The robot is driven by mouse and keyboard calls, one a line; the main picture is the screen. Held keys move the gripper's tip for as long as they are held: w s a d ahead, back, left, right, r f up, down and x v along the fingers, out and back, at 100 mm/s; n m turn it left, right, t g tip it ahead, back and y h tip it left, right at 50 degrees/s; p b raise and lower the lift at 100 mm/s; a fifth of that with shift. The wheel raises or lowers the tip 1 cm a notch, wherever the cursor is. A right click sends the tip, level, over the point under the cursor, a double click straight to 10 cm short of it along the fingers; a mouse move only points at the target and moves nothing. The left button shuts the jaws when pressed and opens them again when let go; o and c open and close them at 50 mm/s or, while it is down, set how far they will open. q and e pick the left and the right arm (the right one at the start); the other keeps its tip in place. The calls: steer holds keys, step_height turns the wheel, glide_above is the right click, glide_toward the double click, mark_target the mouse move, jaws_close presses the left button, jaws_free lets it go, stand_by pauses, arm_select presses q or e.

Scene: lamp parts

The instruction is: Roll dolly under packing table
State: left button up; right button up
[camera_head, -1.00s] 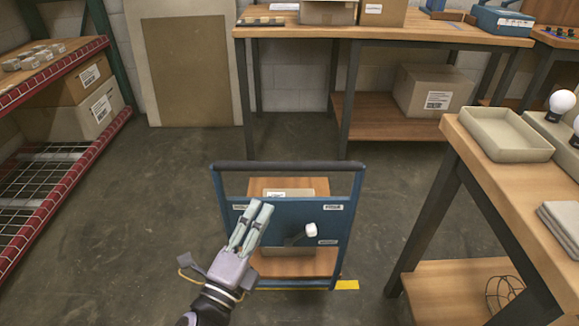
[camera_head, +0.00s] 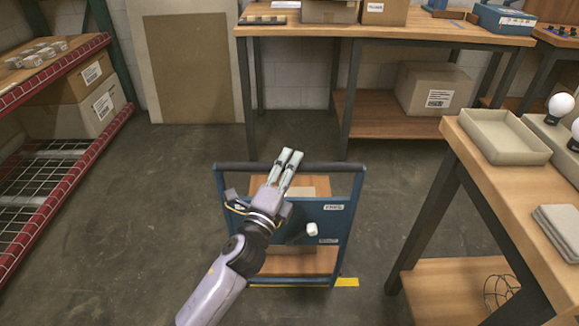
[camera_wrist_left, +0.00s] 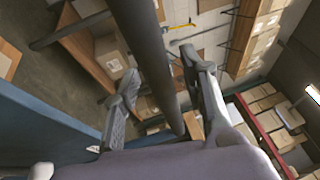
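The dolly is a blue cart (camera_head: 347,215) with wooden decks, in the middle of the head view. Its dark handle bar (camera_head: 335,167) runs across the top. My left gripper (camera_head: 290,152) reaches over the bar from the near side, its two fingers apart. In the left wrist view the dark bar (camera_wrist_left: 153,55) lies between the two open fingers (camera_wrist_left: 163,90); I cannot tell whether they touch it. The packing table (camera_head: 400,32) stands behind the dolly, with an open bay under its left half. My right gripper is not in view.
A lower shelf (camera_head: 375,125) with a carton (camera_head: 434,88) fills the right part under the table. A red-edged rack (camera_head: 75,170) is at left, a workbench (camera_head: 465,165) at right. Yellow tape (camera_head: 347,282) marks the floor. Bare floor lies between dolly and table.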

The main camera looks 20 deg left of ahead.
arm_select(q)
steer(key=shift+c, duration=0.5)
jaws_close()
stand_by(0.5)
